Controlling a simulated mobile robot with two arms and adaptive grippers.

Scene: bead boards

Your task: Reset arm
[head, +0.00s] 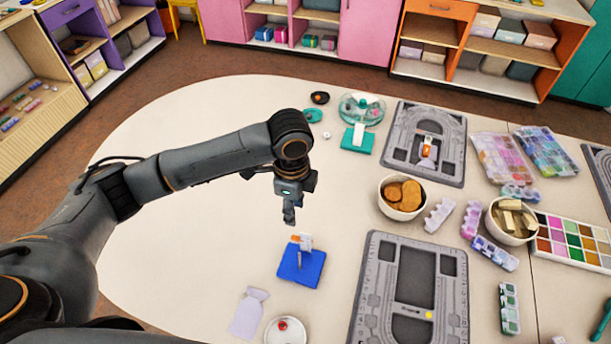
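My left arm comes in from the left and reaches over the pale table (190,130). My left gripper (289,217) points down above the table, a little above and beyond a blue square block with a white and orange piece on it (301,265). The fingers look close together, with nothing visible between them. They appear apart from the blue block. My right gripper is not in view.
Grey bead boards lie at front (377,290) and back (392,150). Bowls of brown pieces (402,213) and pale sticks (494,232), bead boxes and a colour tray (541,240) fill the right. A white dish (272,332) sits in front. The table's left is clear.

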